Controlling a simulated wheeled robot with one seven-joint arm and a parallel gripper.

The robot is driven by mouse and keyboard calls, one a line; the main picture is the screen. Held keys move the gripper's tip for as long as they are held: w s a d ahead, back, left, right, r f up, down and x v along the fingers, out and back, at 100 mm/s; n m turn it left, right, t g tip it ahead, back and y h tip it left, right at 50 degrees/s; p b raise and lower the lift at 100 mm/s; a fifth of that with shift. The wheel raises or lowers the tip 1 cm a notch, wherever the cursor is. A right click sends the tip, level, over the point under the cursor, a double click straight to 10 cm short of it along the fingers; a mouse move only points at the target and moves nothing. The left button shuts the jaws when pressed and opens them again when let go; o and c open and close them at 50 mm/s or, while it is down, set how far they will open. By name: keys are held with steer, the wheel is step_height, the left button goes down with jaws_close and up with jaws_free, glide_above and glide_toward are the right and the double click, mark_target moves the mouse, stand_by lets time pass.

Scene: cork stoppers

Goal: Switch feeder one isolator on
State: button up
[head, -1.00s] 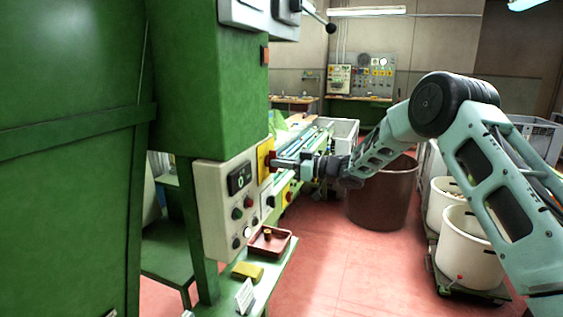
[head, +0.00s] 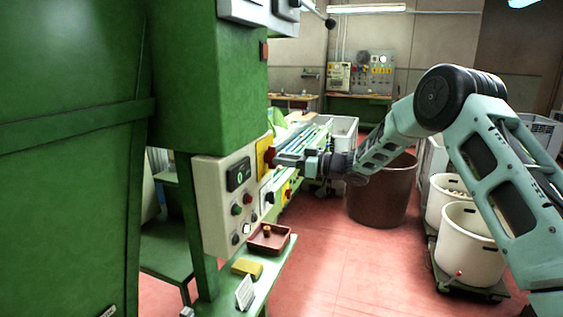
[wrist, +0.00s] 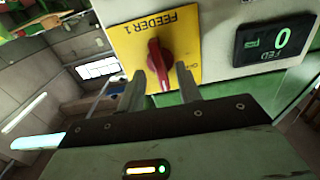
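The feeder one isolator is a red rotary knob (wrist: 160,65) on a yellow plate (wrist: 185,20) lettered "FEEDER 1", upside down in the wrist view. The knob's handle points roughly along the length of my fingers, slightly tilted. My gripper (wrist: 160,76) is open, with one finger on each side of the handle and a small gap showing at each side. In the head view the yellow plate (head: 262,150) is on the panel's right edge, with my gripper (head: 277,159) right in front of it. The knob is mostly hidden there by the fingers.
A display reading 0 (wrist: 276,38) is beside the plate on the pale control box (head: 215,215). Buttons sit below it. A red tray (head: 262,246) and a yellow block (head: 247,268) lie on the green ledge beneath. A brown bin (head: 383,195) stands behind my arm.

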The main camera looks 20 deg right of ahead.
steer(key=b+v, duration=0.5)
steer(key=v, duration=1.1)
steer(key=w+a+m+t+h, duration=0.15)
steer(key=a+h, duration=0.25)
steer(key=a, duration=0.6)
steer(key=s+a+f+m+g+h, duration=0.25)
steer(key=s+a+h, duration=0.25)
steer(key=s+a, duration=0.3)
steer(key=s+a+f+g+h, duration=0.1)
steer(key=s+f+g, duration=0.2)
steer(key=s, duration=0.9)
steer(key=s+a+f+g+h, duration=0.1)
steer(key=s+f+g+h, duration=0.1)
steer(key=s, duration=1)
steer(key=s+f+n+g+h+b, duration=0.1)
steer(key=s+f+g, duration=0.3)
steer(key=s, duration=0.8)
steer(key=shift+s+a+f+g+h, duration=0.3)
steer(key=shift+s+a+h, duration=0.1)
steer(key=shift+h, duration=0.1)
